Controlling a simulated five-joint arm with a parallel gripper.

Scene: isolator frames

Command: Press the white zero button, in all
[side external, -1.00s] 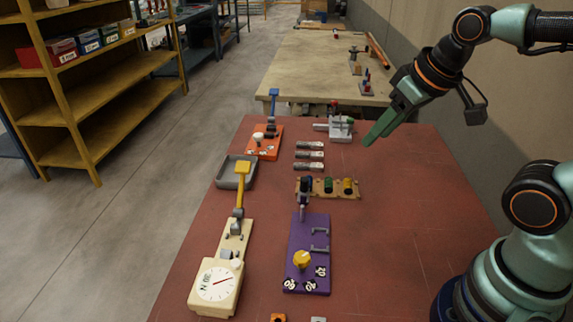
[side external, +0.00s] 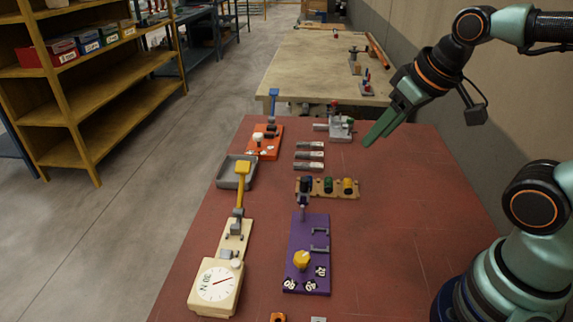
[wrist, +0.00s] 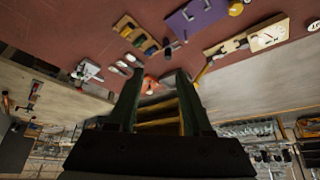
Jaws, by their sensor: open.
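A cream force gauge (side external: 217,284) with a round white dial and a red needle sits at the near left of the red table. A small white round button (side external: 237,264) is on its upper right corner, beside the dial. The gauge also shows in the wrist view (wrist: 268,36), upside down, at the upper right; I cannot make out the button there. My gripper (side external: 373,138) is open and empty, raised above the far right of the table, well away from the gauge. Its two green fingers stand apart in the wrist view (wrist: 156,84).
A yellow lever (side external: 241,186) rises behind the gauge. A purple board (side external: 299,232) with a yellow knob lies to its right. A grey tray (side external: 225,183), an orange base (side external: 264,151) and a wooden strip (side external: 327,195) of coloured knobs stand farther back. The table's right side is clear.

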